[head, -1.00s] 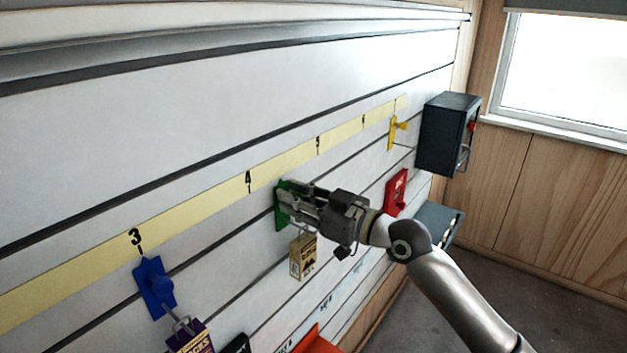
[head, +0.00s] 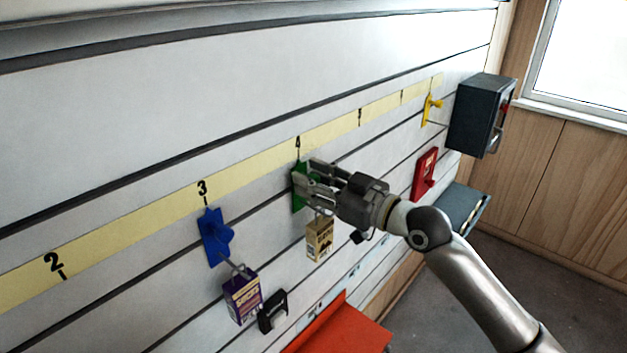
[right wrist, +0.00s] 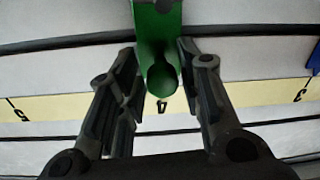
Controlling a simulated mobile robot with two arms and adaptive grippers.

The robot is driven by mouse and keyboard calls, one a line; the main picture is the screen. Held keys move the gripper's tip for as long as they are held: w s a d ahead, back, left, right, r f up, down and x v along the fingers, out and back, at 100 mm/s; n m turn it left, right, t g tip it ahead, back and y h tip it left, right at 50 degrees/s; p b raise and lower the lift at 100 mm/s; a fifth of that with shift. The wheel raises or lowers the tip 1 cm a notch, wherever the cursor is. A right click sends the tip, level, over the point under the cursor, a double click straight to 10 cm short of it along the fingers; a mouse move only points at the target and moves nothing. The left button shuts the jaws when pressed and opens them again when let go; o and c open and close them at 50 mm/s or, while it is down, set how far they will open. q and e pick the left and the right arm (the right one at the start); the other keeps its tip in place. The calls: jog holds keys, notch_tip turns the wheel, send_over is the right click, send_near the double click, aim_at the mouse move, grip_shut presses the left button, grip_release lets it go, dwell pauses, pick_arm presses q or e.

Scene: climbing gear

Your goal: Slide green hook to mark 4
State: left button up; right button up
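The green hook (head: 298,190) sits on the slatted wall just below mark 4 (head: 298,142) of the yellow number strip. In the right wrist view, the green hook (right wrist: 158,70) shows between the two fingers (right wrist: 160,85), in line with the 4 on the strip (right wrist: 161,105). A cream box (head: 320,240) hangs below the gripper, seemingly from the green hook. The fingers partly hide the hook in the head view. My left gripper is not in view.
A blue hook (head: 214,237) is below mark 3, with a purple box (head: 242,296) hanging. A black item (head: 273,312) is beside it. To the right are a red hook (head: 425,174), a yellow hook (head: 430,110) and a dark box (head: 480,116). An orange shelf (head: 345,330) is below.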

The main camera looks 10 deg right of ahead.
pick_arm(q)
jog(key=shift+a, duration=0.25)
pick_arm(e)
jog(key=shift+o, duration=0.3)
jog(key=shift+s+d, duration=0.1)
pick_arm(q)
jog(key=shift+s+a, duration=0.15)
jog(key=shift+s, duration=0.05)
pick_arm(e)
jog(key=v, duration=1.1)
jog(key=shift+s+d, duration=0.25)
jog(key=shift+s, duration=0.1)
